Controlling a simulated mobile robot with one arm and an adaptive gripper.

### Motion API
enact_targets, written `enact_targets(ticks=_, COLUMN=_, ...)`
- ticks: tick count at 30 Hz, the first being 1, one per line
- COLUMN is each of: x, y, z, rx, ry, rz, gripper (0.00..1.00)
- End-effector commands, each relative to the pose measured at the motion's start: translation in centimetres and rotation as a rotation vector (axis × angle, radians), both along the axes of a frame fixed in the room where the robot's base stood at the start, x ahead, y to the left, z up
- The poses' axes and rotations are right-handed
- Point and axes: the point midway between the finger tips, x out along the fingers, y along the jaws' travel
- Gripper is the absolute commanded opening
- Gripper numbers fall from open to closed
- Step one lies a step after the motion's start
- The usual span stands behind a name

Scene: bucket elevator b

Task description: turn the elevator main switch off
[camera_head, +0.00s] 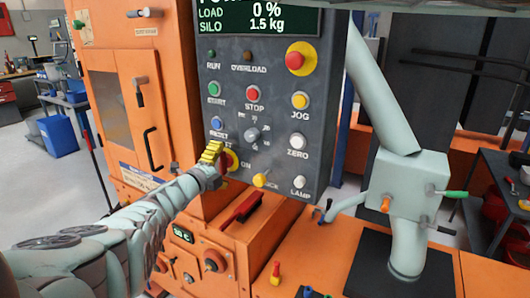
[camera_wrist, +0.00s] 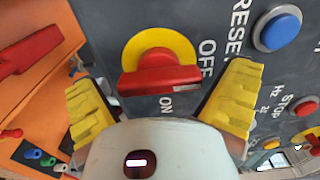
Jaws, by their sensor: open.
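The main switch is a red handle on a round yellow plate, on the grey control panel. In the wrist view the red handle (camera_wrist: 160,80) lies sideways across the lower part of the yellow plate (camera_wrist: 160,42). The OFF label is at its right and the ON label below it. In the head view the switch (camera_head: 233,160) is partly hidden by my gripper. My gripper (camera_head: 212,152) has yellow fingers and is open in front of the panel. In the wrist view its two fingers (camera_wrist: 160,103) stand apart, one at each side below the handle; contact with it is not visible.
The grey panel (camera_head: 228,80) also carries the blue reset button (camera_head: 217,123), red stop button (camera_head: 253,93) and grey knob (camera_head: 252,135) close by. A red lever (camera_head: 241,208) sticks out below the switch. A grey pipe and valve box (camera_head: 408,180) stand at the right.

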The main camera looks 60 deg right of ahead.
Motion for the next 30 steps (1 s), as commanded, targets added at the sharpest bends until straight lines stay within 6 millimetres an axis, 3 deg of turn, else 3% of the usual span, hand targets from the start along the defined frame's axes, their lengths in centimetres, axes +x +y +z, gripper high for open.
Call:
enact_targets(ticks=17, x=-0.3, y=2.4, z=-0.1, rx=0.001, ry=-0.004, rz=-0.002, gripper=1.00)
enact_targets(ticks=30, x=-0.6, y=6.5, z=-0.2, rx=0.002, ry=0.000, rz=0.000, gripper=1.00)
